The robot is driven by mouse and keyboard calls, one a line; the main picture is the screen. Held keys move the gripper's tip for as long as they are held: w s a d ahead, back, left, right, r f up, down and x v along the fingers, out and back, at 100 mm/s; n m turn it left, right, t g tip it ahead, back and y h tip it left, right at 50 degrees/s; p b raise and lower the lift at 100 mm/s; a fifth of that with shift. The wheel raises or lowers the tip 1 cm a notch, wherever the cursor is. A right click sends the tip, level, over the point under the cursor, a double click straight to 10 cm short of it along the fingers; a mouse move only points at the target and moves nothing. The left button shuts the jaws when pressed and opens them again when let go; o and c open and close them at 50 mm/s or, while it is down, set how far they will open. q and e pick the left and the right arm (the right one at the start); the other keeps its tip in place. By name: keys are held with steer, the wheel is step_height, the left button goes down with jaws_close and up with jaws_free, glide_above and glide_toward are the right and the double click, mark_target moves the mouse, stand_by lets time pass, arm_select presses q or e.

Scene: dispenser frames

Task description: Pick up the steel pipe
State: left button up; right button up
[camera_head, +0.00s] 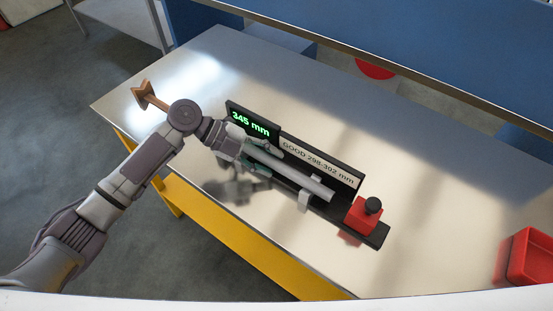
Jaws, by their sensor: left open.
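The steel pipe (295,178) is a grey cylinder lying along a black measuring fixture (376,232) on the metal table. A light grey support (305,198) is beside its right part. My left gripper (259,156) is open at the left part of the pipe, with its fingers on either side of it. I cannot tell whether the fingers touch the pipe. The gripper and wrist hide the pipe's left end. My right gripper is not in view.
The fixture has a display (251,123) reading 345 mm, a "GOOD 298-302 mm" label (318,163) and a red block with a black knob (364,214). A brown bracket (150,96) is at the table's left edge. A red bin (528,257) is at the right.

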mark_target(268, 161)
arm_select(q)
steer(key=shift+d+f, duration=0.1)
jaws_close()
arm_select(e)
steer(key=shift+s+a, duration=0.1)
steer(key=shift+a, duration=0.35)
arm_select(q)
step_height(268, 161, up, 10)
steer(key=p, duration=0.3)
steer(key=s+a+r+n+t+y, duration=0.1)
steer(key=s+a+n+t, duration=0.2)
steer(key=a, duration=0.6)
steer(key=s+a+r+n+t+y, duration=0.1)
steer(key=s+a+n+t, duration=0.3)
steer(key=a, duration=0.4)
steer(key=shift+s+a+r+n+t, duration=0.2)
steer(key=shift+a+r+n+t, duration=0.25)
steer(key=shift+n+t, duration=0.55)
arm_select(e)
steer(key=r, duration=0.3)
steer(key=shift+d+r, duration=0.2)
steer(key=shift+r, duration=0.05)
arm_select(q)
steer(key=shift+d+r, duration=0.1)
